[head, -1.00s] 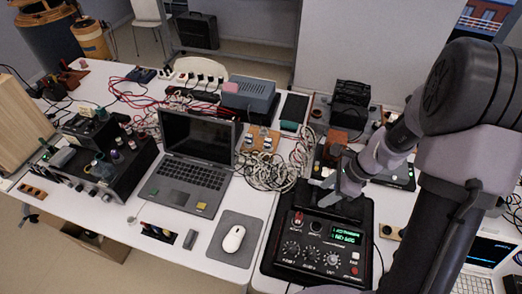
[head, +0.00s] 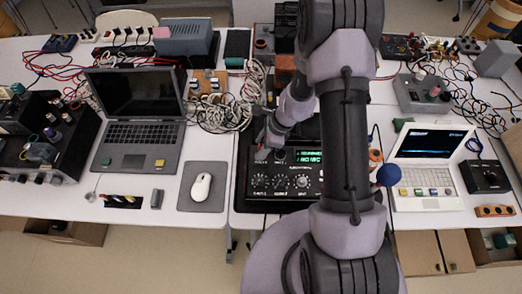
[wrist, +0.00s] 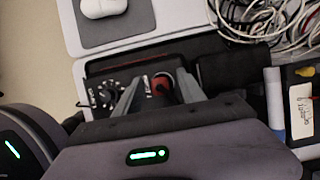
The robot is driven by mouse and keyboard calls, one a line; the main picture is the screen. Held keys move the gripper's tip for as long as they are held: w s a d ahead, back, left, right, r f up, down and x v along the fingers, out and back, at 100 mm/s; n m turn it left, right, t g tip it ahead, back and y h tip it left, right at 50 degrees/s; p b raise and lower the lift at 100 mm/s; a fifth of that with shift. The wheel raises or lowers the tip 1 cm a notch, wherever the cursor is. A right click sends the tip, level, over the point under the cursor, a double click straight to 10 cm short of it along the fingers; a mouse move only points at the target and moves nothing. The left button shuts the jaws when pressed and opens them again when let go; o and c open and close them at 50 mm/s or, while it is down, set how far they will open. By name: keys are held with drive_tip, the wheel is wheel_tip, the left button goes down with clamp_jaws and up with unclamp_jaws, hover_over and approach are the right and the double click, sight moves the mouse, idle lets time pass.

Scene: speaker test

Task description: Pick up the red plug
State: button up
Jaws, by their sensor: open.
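A small red plug (wrist: 161,83) shows between my fingers in the wrist view, at the black control box (wrist: 100,92) with its dials. My gripper (wrist: 158,77) is open, with one finger on each side of the plug. I cannot tell whether either finger touches it. In the head view my gripper (head: 264,138) is over the upper left part of the control box (head: 285,200), and the plug is mostly hidden there. The box's green screen (head: 309,156) is lit.
A laptop (head: 140,135) and a mouse (head: 201,187) on a grey pad lie left of the box. A white laptop (head: 428,170) and a blue ball (head: 388,175) are on the right. Bare table lies beside the pad.

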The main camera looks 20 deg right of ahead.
drive_tip(key=shift+r, duration=0.1)
clamp_jaws()
